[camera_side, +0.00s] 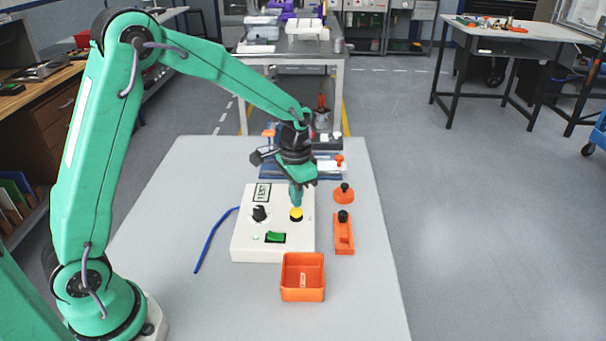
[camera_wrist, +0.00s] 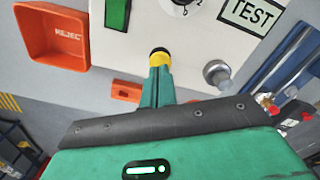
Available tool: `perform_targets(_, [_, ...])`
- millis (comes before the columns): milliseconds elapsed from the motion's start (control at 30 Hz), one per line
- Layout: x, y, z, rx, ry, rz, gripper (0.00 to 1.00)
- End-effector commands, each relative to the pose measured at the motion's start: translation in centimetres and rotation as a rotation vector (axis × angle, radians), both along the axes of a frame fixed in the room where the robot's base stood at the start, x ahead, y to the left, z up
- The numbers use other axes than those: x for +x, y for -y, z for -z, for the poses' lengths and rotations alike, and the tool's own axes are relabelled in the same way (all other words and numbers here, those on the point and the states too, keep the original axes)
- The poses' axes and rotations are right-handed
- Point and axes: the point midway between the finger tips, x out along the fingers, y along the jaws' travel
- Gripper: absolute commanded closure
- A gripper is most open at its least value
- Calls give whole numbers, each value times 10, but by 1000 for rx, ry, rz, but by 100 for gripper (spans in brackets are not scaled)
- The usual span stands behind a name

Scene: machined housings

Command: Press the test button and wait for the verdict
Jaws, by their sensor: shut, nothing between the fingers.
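The white test box (camera_side: 243,246) lies on the grey table with a TEST label (camera_side: 262,192), a black knob (camera_side: 260,213), a green rocker switch (camera_side: 275,238) and a small pale round spot (camera_side: 256,238). The yellow button (camera_side: 296,214) has a dark collar and is on the box's right part. My gripper (camera_side: 296,204) is shut and empty, pointing down right over the button. In the wrist view its fingertips (camera_wrist: 160,62) overlap the yellow button (camera_wrist: 159,53). I cannot tell whether they touch or press it. No verdict is readable.
An orange bin (camera_side: 303,290), lettered in the wrist view, stands in front of the box. Two orange pieces with black knobs (camera_side: 343,236) (camera_side: 344,193) lie to the right. A blue cable (camera_side: 210,240) runs left. A blue rack (camera_side: 330,166) stands behind. The table's front right is clear.

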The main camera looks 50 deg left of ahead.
Motion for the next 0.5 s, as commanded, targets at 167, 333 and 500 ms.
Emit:
perform_targets(167, [0, 0, -9, -1, 2, 0, 100])
perform_targets(333, [1, 0, -18, 0, 3, 0, 100])
perform_targets(500, [1, 0, -26, 0, 3, 0, 100])
